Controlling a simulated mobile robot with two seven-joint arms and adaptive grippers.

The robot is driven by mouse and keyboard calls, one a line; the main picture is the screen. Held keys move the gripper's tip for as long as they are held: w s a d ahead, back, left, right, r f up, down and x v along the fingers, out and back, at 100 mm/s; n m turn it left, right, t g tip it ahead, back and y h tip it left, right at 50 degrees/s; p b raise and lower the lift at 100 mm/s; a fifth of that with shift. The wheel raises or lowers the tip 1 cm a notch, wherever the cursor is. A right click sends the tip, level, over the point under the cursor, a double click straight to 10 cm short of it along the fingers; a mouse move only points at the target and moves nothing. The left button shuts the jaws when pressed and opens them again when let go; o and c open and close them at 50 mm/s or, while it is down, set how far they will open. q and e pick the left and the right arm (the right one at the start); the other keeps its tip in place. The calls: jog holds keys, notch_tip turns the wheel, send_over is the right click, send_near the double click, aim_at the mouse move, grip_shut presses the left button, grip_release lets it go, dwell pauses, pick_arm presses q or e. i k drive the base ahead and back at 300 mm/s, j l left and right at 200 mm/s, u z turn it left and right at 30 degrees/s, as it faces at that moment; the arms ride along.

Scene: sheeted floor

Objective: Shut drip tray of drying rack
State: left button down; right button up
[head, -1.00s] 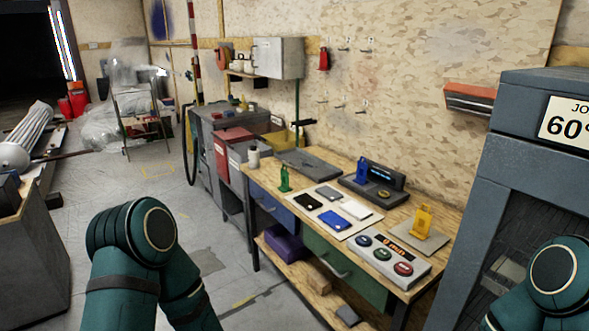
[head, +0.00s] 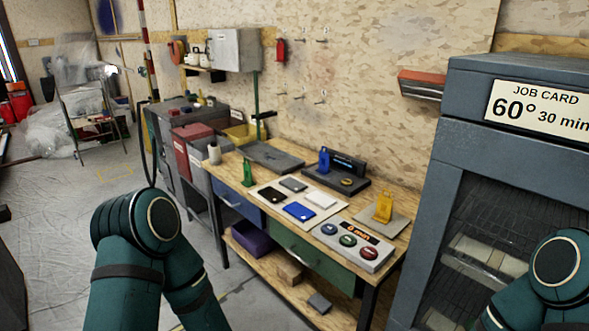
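A tall blue-grey cabinet (head: 455,150) stands at the right edge. It bears a white job card (head: 535,108) reading "60° 30 min". Its front opening shows a dark interior with wire-like shelves (head: 500,215) and pale flat items on them. It may be the drying rack; I cannot make out a drip tray, and the cabinet's lower part is cut off by the frame and my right arm. My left arm shows at the lower left and my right arm at the lower right. Neither gripper is in view.
A wooden workbench (head: 345,213) with blue and green drawers stands left of the cabinet, holding phones, coloured stands and a three-button box (head: 353,246). Grey cabinets and bins (head: 193,149) stand beyond it. Sheeted floor (head: 70,205) is open at the left.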

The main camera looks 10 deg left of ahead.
aim_at(277, 161)
jog(key=i+j+z, duration=0.2)
jog(key=j+z, duration=0.15)
jog(key=i+j+z, duration=0.1)
jog(key=j+z, duration=0.25)
jog(key=i+j+z, duration=0.1)
jog(key=j, duration=0.4)
jog(key=i+j+z, duration=0.1)
jog(key=j, duration=0.35)
jog(key=i+j, duration=0.1)
jog(key=j, duration=0.4)
jog(key=i+j+z, duration=0.15)
jog(key=j, duration=0.35)
jog(key=k, duration=0.05)
